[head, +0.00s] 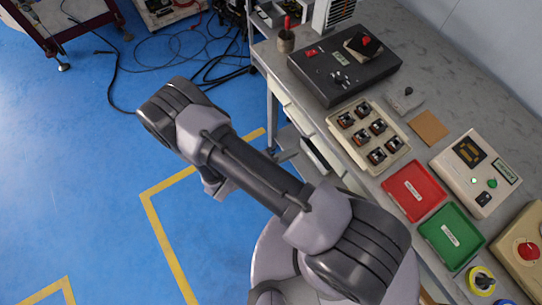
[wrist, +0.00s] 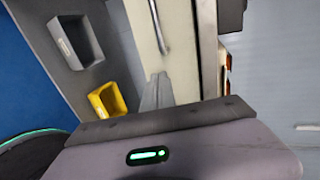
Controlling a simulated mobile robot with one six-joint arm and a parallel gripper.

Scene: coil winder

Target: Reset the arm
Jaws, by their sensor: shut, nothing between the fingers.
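My gripper (wrist: 157,92) shows in the wrist view as a narrow grey pair of fingers, shut and empty, in front of a pale drawer front. In the head view my arm is folded beside the workbench (head: 435,82), over the blue floor, and the fingers cannot be made out there. The arm's upper links lie to the left of the bench, and its lower part covers some of the bench's front edge. The gripper touches nothing that I can see.
The bench holds a black winder box (head: 345,72), a beige tray (head: 335,122) of several coils, a red tray (head: 415,190), a green tray (head: 470,225) and a tester (head: 460,158). A grey bin (wrist: 65,50) and a yellow bin (wrist: 95,95) sit close by.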

